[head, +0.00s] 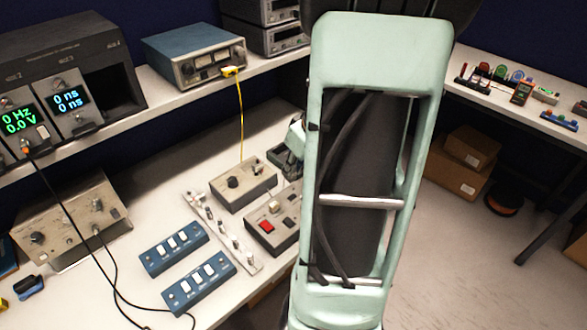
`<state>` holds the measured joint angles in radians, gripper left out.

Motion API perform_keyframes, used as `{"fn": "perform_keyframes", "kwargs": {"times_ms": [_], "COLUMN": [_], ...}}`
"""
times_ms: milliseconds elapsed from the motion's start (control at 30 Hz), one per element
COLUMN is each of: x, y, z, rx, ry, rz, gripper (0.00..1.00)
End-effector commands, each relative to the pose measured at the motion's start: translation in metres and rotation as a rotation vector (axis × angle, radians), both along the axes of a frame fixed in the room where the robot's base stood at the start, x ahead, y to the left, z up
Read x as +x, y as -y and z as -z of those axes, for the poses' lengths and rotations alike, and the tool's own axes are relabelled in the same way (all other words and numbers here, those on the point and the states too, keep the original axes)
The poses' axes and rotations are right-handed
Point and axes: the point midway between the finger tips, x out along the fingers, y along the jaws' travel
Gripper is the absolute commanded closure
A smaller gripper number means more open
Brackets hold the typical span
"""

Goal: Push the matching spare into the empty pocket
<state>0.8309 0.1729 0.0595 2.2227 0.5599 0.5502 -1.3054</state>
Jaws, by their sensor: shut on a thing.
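The dark rack (62,62) on the shelf at upper left has an open, empty pocket (112,85) at its right end. Two modules with lit displays fill places to its left: one reads 0 Hz and 0.0 V (20,118), the other 0 ns (70,102). My gripper (293,150) is over the bench in the middle, mostly hidden behind my pale green arm. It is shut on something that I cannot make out. A dark green box-like thing (277,154) shows beside it; I cannot tell whether they touch. No spare is clearly identifiable.
On the bench are two blue switch panels (172,246), a grey knob box (243,185), a box with a red button (270,222) and a metal strip (222,230). A blue instrument (195,50) stands right of the rack. A yellow cable (240,115) hangs from it.

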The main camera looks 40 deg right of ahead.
Motion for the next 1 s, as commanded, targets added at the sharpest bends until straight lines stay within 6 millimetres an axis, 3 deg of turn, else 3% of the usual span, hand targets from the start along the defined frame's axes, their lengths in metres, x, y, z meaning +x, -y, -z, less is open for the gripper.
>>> {"fn": "perform_keyframes", "kwargs": {"times_ms": [500, 1000], "x": [0.000, 0.000], "y": [0.000, 0.000], "z": [0.049, 0.055], "rx": [0.000, 0.000], "ry": [0.000, 0.000], "rz": [0.001, 0.001], "gripper": [0.95, 0.95]}}
